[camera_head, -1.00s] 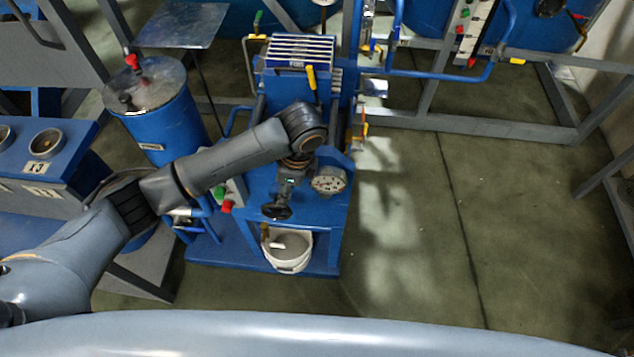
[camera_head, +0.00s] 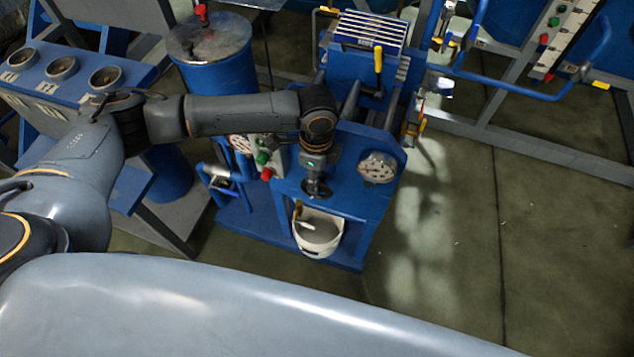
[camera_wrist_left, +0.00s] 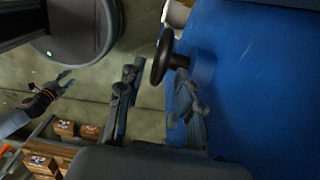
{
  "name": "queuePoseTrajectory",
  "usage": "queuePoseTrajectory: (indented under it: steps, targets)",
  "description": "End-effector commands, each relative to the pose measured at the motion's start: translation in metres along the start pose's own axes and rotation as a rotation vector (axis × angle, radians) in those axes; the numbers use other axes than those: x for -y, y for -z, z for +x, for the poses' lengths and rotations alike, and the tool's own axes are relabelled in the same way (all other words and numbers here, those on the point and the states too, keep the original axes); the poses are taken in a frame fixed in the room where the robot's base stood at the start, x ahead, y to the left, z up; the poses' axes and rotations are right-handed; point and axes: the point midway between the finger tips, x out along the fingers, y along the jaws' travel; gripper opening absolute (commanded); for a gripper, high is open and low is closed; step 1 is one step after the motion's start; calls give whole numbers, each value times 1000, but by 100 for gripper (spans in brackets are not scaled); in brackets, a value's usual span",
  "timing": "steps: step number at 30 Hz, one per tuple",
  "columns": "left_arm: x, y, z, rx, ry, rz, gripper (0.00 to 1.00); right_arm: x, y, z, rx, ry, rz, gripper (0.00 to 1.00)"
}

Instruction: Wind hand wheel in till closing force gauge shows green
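The black hand wheel (camera_head: 317,191) sits on the front of the blue press (camera_head: 352,205). In the left wrist view the wheel (camera_wrist_left: 160,57) stands edge-on, its shaft running right into the blue face. My left gripper (camera_head: 316,174) is at the wheel in the head view. In the left wrist view its fingers (camera_wrist_left: 156,72) are apart, with the wheel's lower part between their tips; contact cannot be told. The round white gauge (camera_head: 378,168) is right of the wheel; its needle and colour zone are too small to read. My right gripper (camera_wrist_left: 65,83) shows with fingers spread, away from the press.
A white bucket (camera_head: 317,234) stands below the wheel. Green and red buttons (camera_head: 264,165) are on a box left of my wrist. The floor (camera_head: 455,240) right of the press is clear.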

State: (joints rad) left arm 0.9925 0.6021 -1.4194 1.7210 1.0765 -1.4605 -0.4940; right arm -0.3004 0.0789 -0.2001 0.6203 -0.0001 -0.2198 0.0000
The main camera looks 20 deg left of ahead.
Motion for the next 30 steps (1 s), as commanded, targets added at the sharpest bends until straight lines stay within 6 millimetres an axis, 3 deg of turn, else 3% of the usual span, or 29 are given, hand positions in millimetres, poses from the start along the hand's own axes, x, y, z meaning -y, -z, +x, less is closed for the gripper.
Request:
queuePoseTrajectory:
  steps: [7,18,19,24,30]
  targets:
    - [0,0,33,1,0,2,36,0,0,0,0,0,0,40]
    - [0,0,39,0,2,2,36,0,0,0,1,0,0,40]
    - [0,0,39,0,2,2,34,0,0,0,1,0,0,40]
    - [0,0,39,0,1,2,0,0,0,0,1,0,0,40]
    - [0,1,38,6,0,2,0,0,0,-2,1,-1,0,40]
